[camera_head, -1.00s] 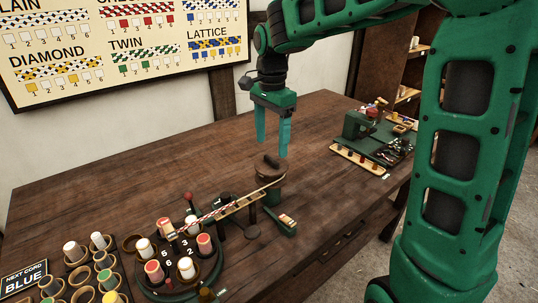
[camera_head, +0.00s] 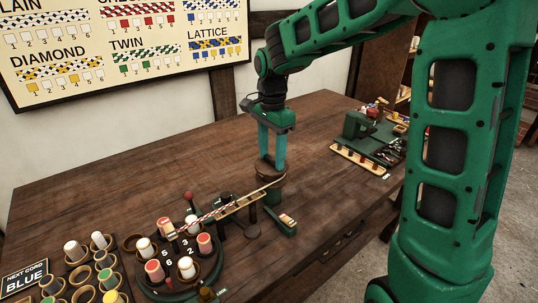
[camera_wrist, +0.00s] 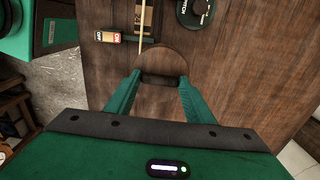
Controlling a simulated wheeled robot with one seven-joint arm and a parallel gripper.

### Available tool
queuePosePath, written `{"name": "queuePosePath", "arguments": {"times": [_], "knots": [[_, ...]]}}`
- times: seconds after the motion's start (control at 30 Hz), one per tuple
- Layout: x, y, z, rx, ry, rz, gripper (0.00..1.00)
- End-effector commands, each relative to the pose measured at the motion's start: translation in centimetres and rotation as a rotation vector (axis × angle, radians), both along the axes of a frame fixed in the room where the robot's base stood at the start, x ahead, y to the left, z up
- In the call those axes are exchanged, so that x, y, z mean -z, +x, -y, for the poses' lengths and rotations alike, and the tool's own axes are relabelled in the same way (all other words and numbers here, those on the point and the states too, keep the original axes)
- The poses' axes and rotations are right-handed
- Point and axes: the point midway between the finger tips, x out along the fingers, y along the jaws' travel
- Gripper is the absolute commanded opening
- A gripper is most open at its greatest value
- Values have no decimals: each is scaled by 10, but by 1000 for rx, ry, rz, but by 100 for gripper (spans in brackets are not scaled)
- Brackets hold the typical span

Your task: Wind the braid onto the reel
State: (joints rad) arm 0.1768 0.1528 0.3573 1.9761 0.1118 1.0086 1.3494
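The reel (camera_head: 270,183) is a round brown wooden drum at the right end of the braiding stand. In the wrist view its disc (camera_wrist: 158,62) lies just beyond my fingertips, with a dark bar-like knob (camera_wrist: 158,80) on it. My gripper (camera_head: 271,160) points down over the reel. Its green fingers (camera_wrist: 157,90) are apart, one on each side of the knob. Whether they touch it cannot be told.
A small switch box (camera_wrist: 108,37) stands beside the reel. A tray of coloured bobbins (camera_head: 85,270) is at the front left, beside a NEXT CORD BLUE sign (camera_head: 24,280). A green machine (camera_head: 365,125) stands at the back right. The table's left middle is clear.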

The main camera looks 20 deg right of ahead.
Motion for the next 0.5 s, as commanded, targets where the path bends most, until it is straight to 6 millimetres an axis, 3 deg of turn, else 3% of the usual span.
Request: {"name": "queuePosePath", "arguments": {"times": [0.5], "knots": [[-1,0,0,-196,6,3,26]]}}
